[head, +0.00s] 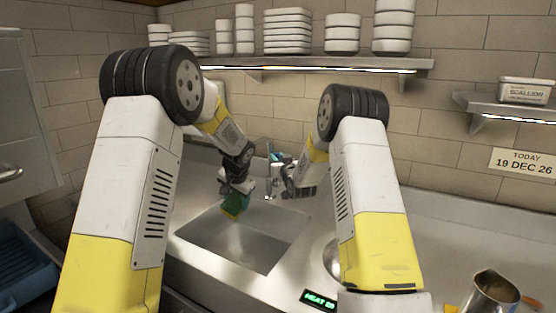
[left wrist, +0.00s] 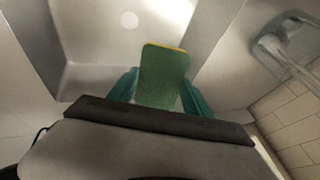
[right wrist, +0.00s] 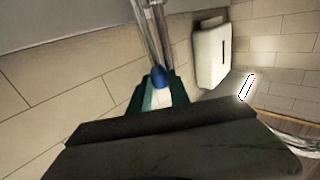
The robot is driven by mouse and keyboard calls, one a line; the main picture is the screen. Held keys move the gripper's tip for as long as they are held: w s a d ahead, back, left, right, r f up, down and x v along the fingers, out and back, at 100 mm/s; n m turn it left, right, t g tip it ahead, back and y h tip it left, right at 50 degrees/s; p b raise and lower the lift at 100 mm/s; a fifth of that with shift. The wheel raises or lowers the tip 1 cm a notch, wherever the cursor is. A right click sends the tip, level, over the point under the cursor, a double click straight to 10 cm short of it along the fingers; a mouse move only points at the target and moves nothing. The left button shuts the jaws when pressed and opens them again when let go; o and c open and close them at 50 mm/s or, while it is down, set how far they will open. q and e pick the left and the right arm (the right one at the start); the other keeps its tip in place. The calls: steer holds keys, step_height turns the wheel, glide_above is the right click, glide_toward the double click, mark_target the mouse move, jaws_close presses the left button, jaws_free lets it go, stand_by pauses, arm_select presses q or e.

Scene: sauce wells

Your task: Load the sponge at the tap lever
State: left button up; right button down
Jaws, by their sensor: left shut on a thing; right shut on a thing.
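The sponge (left wrist: 163,72) is green with a yellow layer. In the left wrist view it stands between the teal fingers of my left gripper (left wrist: 162,92), which is shut on it. In the head view the sponge (head: 233,207) hangs from my left gripper (head: 237,192) over the sink basin (head: 238,245). My right gripper (right wrist: 160,92) is shut at the tap lever (right wrist: 158,77), whose blue part shows between its teal fingers, below chrome pipes. In the head view my right gripper (head: 290,188) is at the back of the sink, and most of the tap is hidden.
A shelf (head: 300,66) with stacked white dishes spans the wall above. A white wall box (right wrist: 211,52) is near the tap. A metal jug (head: 490,293) stands on the right counter. A round well (head: 332,258) is partly hidden behind my right arm.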

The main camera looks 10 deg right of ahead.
stand_by(0.9)
steer(key=shift+s+a+f, duration=0.25)
steer(key=shift+s+a, duration=0.1)
steer(key=shift+s, duration=0.1)
steer(key=shift+s+a+f, duration=0.2)
steer(key=shift+s+a, duration=0.1)
steer(key=shift+s, duration=0.15)
steer(key=c, duration=1.2)
jaws_free()
steer(key=s+d, duration=0.2)
steer(key=s, duration=0.9)
steer(key=shift+s, duration=0.4)
